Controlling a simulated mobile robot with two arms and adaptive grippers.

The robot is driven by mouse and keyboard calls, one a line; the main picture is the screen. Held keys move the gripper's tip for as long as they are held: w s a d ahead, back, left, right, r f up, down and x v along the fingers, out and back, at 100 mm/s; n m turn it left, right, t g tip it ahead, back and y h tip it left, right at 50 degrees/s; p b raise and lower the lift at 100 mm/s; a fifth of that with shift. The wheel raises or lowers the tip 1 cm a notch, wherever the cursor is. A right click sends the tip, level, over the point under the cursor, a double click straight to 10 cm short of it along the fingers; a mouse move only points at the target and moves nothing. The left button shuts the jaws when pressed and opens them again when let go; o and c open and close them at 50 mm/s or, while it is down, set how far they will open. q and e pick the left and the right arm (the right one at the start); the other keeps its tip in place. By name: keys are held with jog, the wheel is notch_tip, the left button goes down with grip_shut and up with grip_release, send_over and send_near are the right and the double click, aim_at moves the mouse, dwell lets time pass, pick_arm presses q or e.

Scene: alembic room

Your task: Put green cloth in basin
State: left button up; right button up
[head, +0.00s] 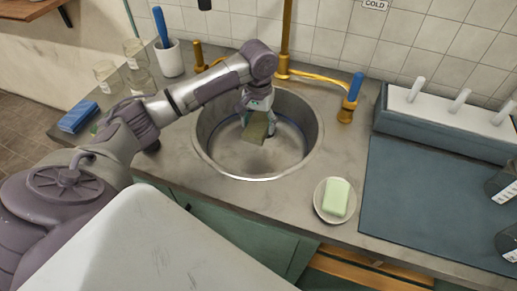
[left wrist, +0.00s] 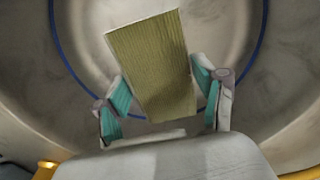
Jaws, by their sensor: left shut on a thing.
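The cloth (head: 255,131), a flat olive-green piece, is held between the fingers of my left gripper (head: 258,114). In the left wrist view the cloth (left wrist: 155,62) stands out beyond the teal-padded fingers, slightly tilted. My left gripper is shut on it and reaches down into the round metal basin (head: 213,150). The cloth hangs within the basin's rim in the head view. I cannot tell whether it touches the basin floor. A blue ring line shows on the basin in the left wrist view. My right gripper is not in view.
Brass taps with blue (head: 351,98) and brass handles stand behind the basin. A soap dish with green soap (head: 336,197) sits at the right front. A blue sponge (head: 78,116), glasses (head: 106,76) and a white cup (head: 169,59) stand left. A blue-grey mat (head: 420,205) lies right.

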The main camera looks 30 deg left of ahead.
aim_at(258, 151)
pick_arm(q)
notch_tip(258, 151, down, 10)
dwell(0.5)
jog(key=shift+f, duration=0.1)
jog(key=o, duration=1)
notch_tip(258, 151, up, 12)
jog(key=shift+r, duration=0.1)
